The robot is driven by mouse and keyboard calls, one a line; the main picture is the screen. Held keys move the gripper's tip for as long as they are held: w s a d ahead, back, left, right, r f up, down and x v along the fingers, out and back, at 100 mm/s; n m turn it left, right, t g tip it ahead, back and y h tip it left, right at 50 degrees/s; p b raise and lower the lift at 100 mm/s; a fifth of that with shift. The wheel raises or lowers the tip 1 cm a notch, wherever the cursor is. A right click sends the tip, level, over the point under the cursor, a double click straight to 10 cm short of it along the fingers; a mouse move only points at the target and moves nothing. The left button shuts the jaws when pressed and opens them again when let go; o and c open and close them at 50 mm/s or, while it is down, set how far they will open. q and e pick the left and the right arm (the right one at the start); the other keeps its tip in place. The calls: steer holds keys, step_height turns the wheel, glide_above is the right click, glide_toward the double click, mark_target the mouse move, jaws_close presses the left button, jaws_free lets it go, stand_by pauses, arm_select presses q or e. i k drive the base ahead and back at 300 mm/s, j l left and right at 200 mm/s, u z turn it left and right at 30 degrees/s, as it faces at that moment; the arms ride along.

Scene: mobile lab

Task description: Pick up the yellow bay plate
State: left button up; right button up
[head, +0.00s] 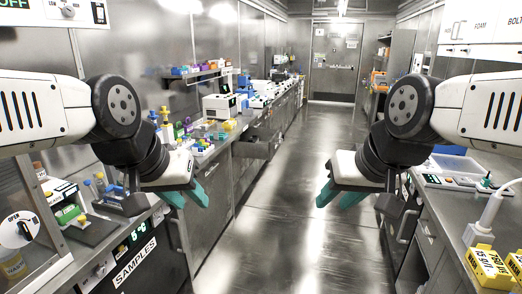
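I cannot single out a yellow bay plate with certainty. Two yellow labelled blocks (488,268) lie on the right counter at the lower right, the second cut off by the picture's edge. Small yellow items also show on the left bench, one of them near the white device (229,125). My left gripper (186,196) hangs over the front of the left bench, its teal fingers apart and empty. My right gripper (341,195) hangs over the aisle beside the right counter, its teal fingers apart and empty. Neither gripper touches anything.
The aisle floor (300,180) is clear up to the far door (333,62). The left bench holds racks, bottles and a white device (221,105). The right counter holds a blue-topped tray (455,164) and a white plug with a cable (490,212).

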mark_target(229, 124)
steer(key=i+z, duration=0.25)
steer(key=i, duration=1.9)
steer(key=i+u, duration=0.35)
steer(key=i, duration=0.15)
steer(key=i+l+u, duration=0.1)
steer(key=i+u, duration=0.25)
steer(key=i+l+u, duration=0.35)
steer(key=i, duration=0.25)
steer(key=i+l+u, duration=0.1)
steer(key=i+u, duration=0.25)
steer(key=i+l+u, duration=0.45)
steer(key=u, duration=0.2)
steer(key=i, duration=0.1)
